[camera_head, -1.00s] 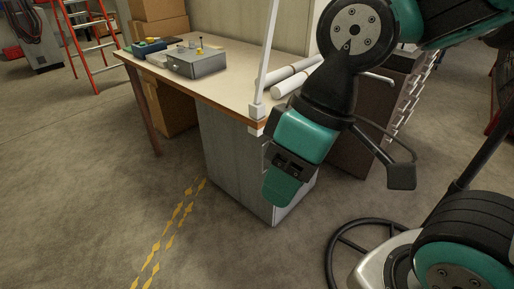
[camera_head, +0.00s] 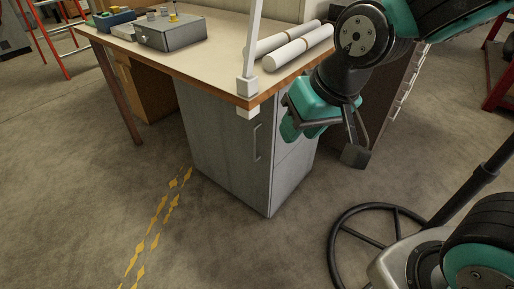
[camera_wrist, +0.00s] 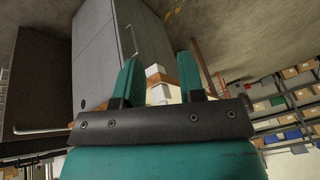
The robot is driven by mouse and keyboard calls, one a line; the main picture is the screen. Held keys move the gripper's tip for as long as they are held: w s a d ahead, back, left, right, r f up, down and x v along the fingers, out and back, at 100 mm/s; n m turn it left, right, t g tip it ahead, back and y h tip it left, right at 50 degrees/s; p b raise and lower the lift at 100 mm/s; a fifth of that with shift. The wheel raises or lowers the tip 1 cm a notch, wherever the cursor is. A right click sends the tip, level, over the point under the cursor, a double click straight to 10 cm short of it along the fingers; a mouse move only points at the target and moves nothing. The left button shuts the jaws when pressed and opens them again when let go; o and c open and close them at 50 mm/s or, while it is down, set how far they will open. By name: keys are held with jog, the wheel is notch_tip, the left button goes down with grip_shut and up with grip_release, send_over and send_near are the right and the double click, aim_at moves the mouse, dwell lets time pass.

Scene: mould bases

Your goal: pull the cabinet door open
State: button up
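The grey cabinet (camera_head: 222,150) stands under the near end of the workbench. Its door is shut and carries a thin upright bar handle (camera_head: 257,142). My gripper (camera_head: 290,128) is in front of the cabinet, to the right of the handle and apart from it in the head view. In the wrist view the two teal fingers of my gripper (camera_wrist: 162,62) are spread with nothing held between them. The grey cabinet (camera_wrist: 95,55) lies sideways at upper left there, and the handle (camera_wrist: 131,38) shows beyond the left finger.
The workbench top (camera_head: 210,60) holds a grey box (camera_head: 170,34) and white rolls (camera_head: 298,46). A white post (camera_head: 252,40) rises at its near corner. A dark drawer unit stands behind my arm. A round-based stand (camera_head: 340,245) is at lower right. Floor before the cabinet is clear.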

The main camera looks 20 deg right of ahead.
jog(key=w+d+f+m+t+h+b, duration=0.25)
jog(key=w+f+b, duration=0.25)
jog(key=f, duration=0.3)
jog(key=w+d+f+m+t+h+b, duration=0.1)
jog(key=w+d+f+m+t+b, duration=0.15)
jog(key=w+f+b, duration=0.4)
jog(key=n+t+y+b, duration=0.1)
jog(key=n+t+b, duration=0.55)
jog(key=b, duration=1.65)
send_near(254, 136)
jog(key=w+f+m+t+p, duration=0.1)
jog(key=w+p, duration=0.2)
jog(key=w+f+t+p, duration=0.1)
jog(key=w+p, duration=0.2)
jog(key=w, duration=0.1)
jog(key=w+f+m+t+p, duration=0.1)
jog(key=w+p, duration=0.2)
jog(key=shift+w+m, duration=0.15)
jog(key=shift+m, duration=0.2)
grip_shut()
